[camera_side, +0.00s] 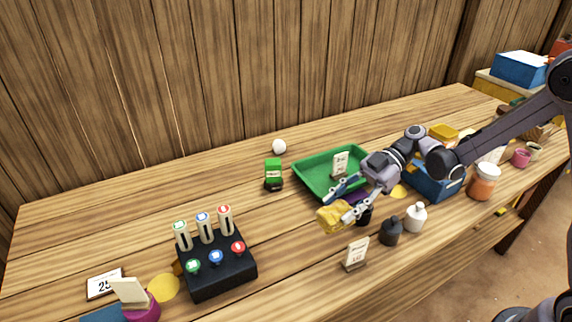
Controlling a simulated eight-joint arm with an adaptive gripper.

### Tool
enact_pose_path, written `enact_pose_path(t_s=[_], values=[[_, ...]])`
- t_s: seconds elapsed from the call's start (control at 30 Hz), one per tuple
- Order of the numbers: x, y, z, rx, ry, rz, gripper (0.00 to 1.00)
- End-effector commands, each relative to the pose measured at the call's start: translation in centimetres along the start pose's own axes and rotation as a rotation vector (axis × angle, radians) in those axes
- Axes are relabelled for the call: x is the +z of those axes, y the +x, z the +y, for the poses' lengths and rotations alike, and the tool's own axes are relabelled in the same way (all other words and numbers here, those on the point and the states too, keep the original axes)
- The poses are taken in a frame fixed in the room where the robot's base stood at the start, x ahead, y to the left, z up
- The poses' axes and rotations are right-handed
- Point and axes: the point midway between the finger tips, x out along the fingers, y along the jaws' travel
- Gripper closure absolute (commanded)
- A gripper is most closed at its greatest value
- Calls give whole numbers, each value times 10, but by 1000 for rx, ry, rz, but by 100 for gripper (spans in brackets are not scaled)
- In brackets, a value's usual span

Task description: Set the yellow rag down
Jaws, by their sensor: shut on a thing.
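The yellow rag (335,217) is crumpled and hangs in my gripper (342,203), near the middle of the wooden table. My gripper comes in from the right and is shut on the rag. The rag seems to be a little above the table, but its exact height is hard to tell. It is in front of the green tray's near edge. Part of the rag is hidden by the fingers.
A green tray (308,178) holding a small card lies behind my gripper. Dark and white bottles (416,218) and a card stand (356,254) are close by in front. A black block with coloured markers (222,270) stands left. Table between block and rag is clear.

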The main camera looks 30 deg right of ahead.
Motion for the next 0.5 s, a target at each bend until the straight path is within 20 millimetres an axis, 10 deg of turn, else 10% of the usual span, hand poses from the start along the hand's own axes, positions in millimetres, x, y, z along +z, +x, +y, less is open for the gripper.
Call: enact_pose_path(t_s=[0.5], values=[[10,108,6,-5,-2,0,80]])
